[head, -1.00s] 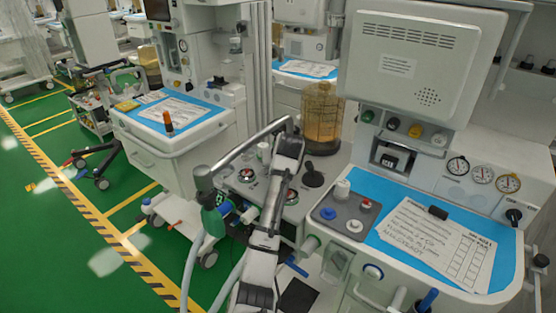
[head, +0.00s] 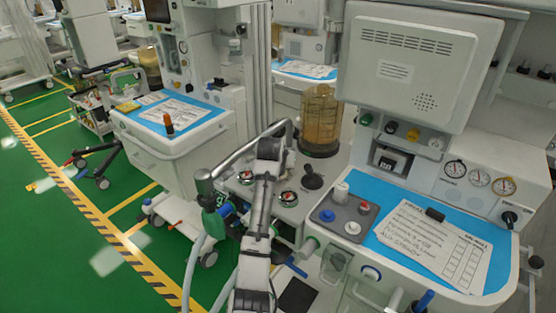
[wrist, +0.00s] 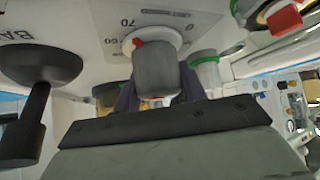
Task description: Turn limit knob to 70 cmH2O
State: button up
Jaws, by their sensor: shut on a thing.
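The limit knob (wrist: 155,72) is a grey cylinder on a white collar in the wrist view, with a red mark at its upper left. The red mark sits just below the printed 70 on the scale plate (wrist: 180,20); a 60 is printed further down left. My gripper (wrist: 157,98) is shut on the knob, its dark fingers on either side. The knob's far side and exact finger contact are hidden. In the head view my arm stands before the cart's left side, and I cannot make out the gripper there.
A black lever (wrist: 38,95) stands close left of the knob. A green-ringed white fitting (wrist: 206,70) is close right. In the head view, a ribbed amber canister (head: 320,120) stands behind the arm, and a blue worktop (head: 380,190) with papers lies to the right.

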jog(key=shift+m+h, duration=0.3)
jog(key=shift+m, duration=0.1)
jog(key=o, duration=1)
